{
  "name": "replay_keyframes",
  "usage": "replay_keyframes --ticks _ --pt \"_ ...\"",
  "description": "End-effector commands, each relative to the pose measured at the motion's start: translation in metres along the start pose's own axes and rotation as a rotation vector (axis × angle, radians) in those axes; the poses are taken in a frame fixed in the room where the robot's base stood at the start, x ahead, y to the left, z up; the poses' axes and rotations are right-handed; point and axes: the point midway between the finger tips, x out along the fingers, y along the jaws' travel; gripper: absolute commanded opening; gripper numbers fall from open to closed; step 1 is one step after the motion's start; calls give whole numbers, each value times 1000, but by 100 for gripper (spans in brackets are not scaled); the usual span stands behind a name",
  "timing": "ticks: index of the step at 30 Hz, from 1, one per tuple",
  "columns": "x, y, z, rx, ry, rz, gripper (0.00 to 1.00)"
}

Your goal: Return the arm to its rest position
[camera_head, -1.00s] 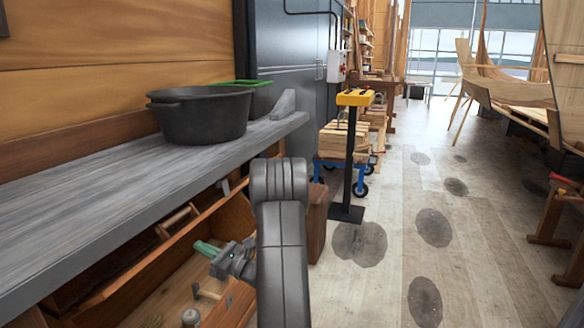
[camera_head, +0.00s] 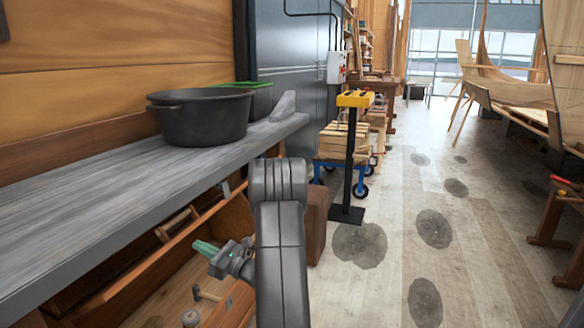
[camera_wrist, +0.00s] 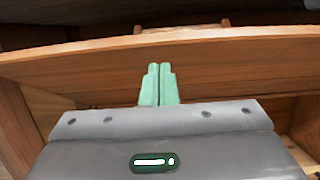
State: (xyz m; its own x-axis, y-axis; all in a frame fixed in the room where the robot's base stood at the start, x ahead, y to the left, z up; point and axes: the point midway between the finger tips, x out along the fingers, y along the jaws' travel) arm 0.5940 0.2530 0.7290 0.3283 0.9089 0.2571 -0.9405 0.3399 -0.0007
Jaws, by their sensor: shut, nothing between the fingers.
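My arm is folded in the lower middle of the head view, beside the front edge of the grey bench. My gripper (camera_head: 204,246) points left, below the bench top and over the open wooden box under it. In the wrist view the two green fingers (camera_wrist: 158,84) are together with nothing between them. A wooden board edge (camera_wrist: 200,55) lies just beyond the fingertips in that view; I cannot tell whether they touch it.
The grey bench (camera_head: 90,190) carries a black pot (camera_head: 204,118). The wooden box (camera_head: 140,268) holds a mallet (camera_head: 206,293) and other tools. A yellow-topped stand (camera_head: 354,99) and a crate cart (camera_head: 338,143) stand ahead.

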Motion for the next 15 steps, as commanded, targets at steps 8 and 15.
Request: replay_keyframes --ticks 8,15 --pt "-53 -3 -4 1 -1 -3 0" --pt "-98 -3 1 1 0 -3 0"
